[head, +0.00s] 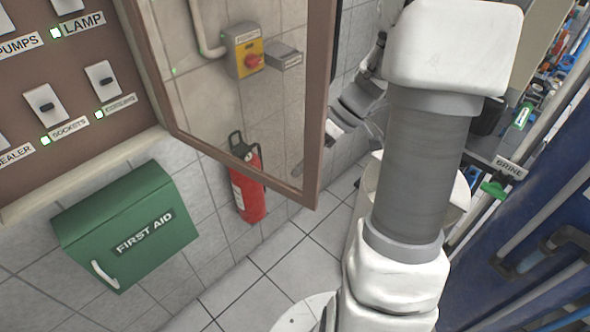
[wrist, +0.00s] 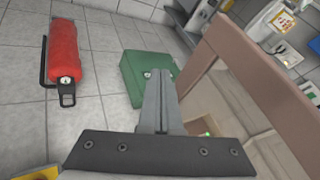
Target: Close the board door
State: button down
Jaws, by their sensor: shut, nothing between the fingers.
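The board door (head: 319,120) is a brown frame with a clear pane. It stands open, swung out from the brown switch board (head: 75,98) at the left in the head view. Its frame (wrist: 251,75) crosses the right side of the wrist view. My gripper (wrist: 158,73) is shut and empty, with its grey fingers together beside the door frame.
A green first aid box (head: 125,226) hangs below the board. A red fire extinguisher (head: 247,185) and a yellow switch box with a red knob (head: 246,55) are on the tiled wall beyond the door. A blue rack (head: 535,225) with pipes stands at the right.

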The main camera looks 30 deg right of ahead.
aim_at(294, 176)
jog(key=shift+s+a+r, duration=0.1)
jog(key=shift+s+a, duration=0.35)
jog(key=shift+a, duration=0.2)
jog(key=shift+s+a, duration=0.4)
jog(key=shift+a, duration=0.25)
jog(key=shift+s+a, duration=0.1)
